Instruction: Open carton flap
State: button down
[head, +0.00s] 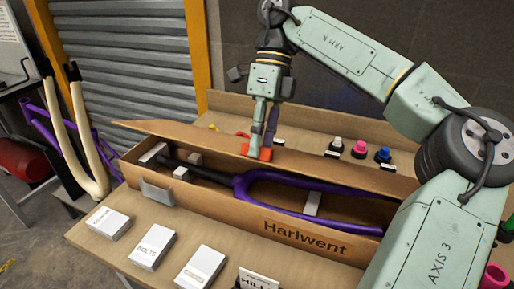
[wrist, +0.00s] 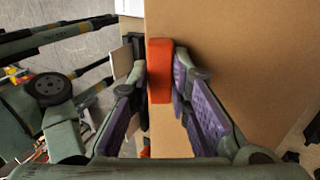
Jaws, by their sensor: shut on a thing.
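An orange-red tab (head: 262,154) sits on the flap's upper edge. My gripper (head: 258,146) reaches down from above and is shut on this tab. In the wrist view the tab (wrist: 160,72) lies between the two purple-padded fingers, and the flap's brown face (wrist: 240,60) fills the right side. The fingertips are partly hidden in the head view.
White boxes (head: 153,249) stand along the bench's front. Bottles with pink and blue caps (head: 360,149) stand behind the carton. Cream and purple frame parts (head: 78,135) stand at left. A shutter (head: 130,80) and dark wall are behind.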

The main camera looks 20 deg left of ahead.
jog(key=c, duration=1.4)
grip_release()
jog(key=shift+o, duration=0.3)
jog(key=o, duration=0.7)
jog(key=shift+o, duration=0.2)
